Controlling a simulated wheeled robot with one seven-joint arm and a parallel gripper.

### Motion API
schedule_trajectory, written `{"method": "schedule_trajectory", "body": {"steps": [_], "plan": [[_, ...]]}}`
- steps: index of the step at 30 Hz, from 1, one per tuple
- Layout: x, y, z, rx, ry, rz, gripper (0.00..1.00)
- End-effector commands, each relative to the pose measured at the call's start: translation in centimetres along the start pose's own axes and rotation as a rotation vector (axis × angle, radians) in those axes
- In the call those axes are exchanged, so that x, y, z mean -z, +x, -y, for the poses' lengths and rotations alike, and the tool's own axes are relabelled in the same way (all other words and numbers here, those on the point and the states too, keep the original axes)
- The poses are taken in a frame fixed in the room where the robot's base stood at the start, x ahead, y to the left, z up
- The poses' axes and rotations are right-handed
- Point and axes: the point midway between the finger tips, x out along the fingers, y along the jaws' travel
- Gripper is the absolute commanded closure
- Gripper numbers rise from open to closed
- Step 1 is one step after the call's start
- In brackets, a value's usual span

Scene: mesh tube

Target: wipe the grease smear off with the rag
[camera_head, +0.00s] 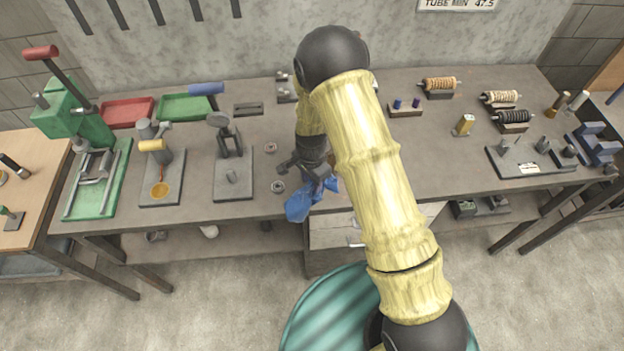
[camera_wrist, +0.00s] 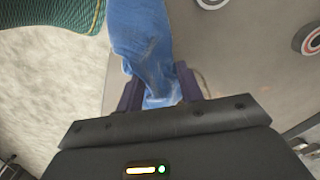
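The blue rag (camera_head: 299,204) is bunched at the bench's front edge in the head view, part of it hanging past the edge. My gripper (camera_head: 318,178) is just above it. In the wrist view the rag (camera_wrist: 146,45) lies between the two dark fingers of my gripper (camera_wrist: 160,88) and is pinched there. I cannot make out a clear grease smear in either view. A faint curved mark (camera_wrist: 204,84) shows beside the right finger in the wrist view, but I cannot tell what it is. My arm hides part of the bench.
The grey bench (camera_head: 340,203) has small rings (camera_head: 278,186) left of my gripper. A lever stand (camera_head: 232,160) and a green press (camera_head: 75,120) stand farther left. Wound spools (camera_head: 438,84) and a dark fixture plate (camera_head: 530,160) are on the right. Bare bench lies right of my arm.

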Motion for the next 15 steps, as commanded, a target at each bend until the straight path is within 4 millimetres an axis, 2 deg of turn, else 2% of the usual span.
{"method": "schedule_trajectory", "body": {"steps": [1,5,15], "plan": [[0.0,-0.01,0.0,0.0,0.0,0.0,0.53],[0.0,-0.01,0.0,0.0,0.0,0.0,0.27],[0.0,0.16,-0.01,0.0,0.0,0.0,0.27]]}}
